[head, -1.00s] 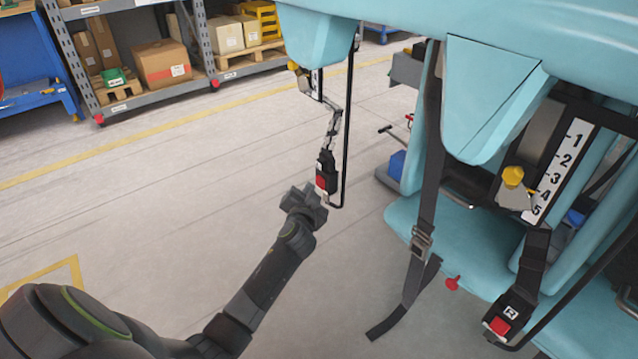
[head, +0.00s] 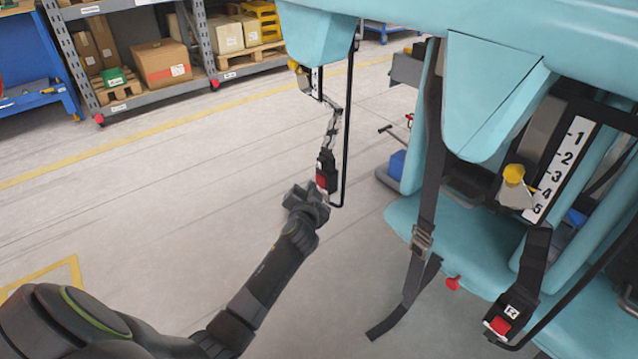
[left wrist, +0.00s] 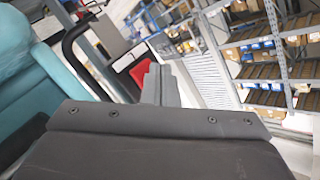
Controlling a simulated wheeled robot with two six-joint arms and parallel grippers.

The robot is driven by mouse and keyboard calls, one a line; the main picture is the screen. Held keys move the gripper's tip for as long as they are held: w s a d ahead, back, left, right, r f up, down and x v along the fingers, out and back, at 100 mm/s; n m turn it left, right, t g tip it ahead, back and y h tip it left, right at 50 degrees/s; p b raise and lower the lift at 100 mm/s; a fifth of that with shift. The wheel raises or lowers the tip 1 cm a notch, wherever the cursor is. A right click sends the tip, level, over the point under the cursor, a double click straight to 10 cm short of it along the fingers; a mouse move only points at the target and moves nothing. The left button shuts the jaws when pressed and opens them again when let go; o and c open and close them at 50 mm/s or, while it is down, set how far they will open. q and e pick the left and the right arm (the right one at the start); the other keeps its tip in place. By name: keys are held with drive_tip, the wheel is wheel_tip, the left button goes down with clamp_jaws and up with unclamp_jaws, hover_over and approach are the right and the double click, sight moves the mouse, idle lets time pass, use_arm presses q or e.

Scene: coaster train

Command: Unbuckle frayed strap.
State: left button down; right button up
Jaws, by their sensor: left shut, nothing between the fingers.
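A black buckle with a red button (head: 322,181) hangs at the end of a frayed-looking dark strap (head: 331,128) left of the teal seat. My left gripper (head: 318,197) is shut and empty just below this buckle; I cannot tell whether it touches. In the left wrist view the grey fingers (left wrist: 158,85) stand in front of the red button (left wrist: 140,72). A second buckle with a red button (head: 501,325) hangs at the lower right. A grey strap with a metal buckle (head: 421,238) hangs between them. My right gripper is not in view.
A thin black bar (head: 346,130) runs down beside the left buckle. The teal seat (head: 415,220) fills the right side, with a numbered white scale (head: 562,165) and yellow knob (head: 513,174). Shelves (head: 150,60) stand behind. The floor to the left is clear.

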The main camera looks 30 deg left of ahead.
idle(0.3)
use_arm(q)
drive_tip(key=shift+w+d, duration=0.2)
drive_tip(key=shift+w, duration=0.35)
idle(0.4)
drive_tip(key=shift+s, duration=0.15)
drive_tip(key=shift+s+a, duration=0.35)
drive_tip(key=shift+s, duration=0.35)
drive_tip(key=s, duration=0.1)
drive_tip(key=s+a+p, duration=0.1)
drive_tip(key=s, duration=0.1)
drive_tip(key=s+a+p, duration=0.1)
drive_tip(key=shift+s, duration=0.35)
idle(0.8)
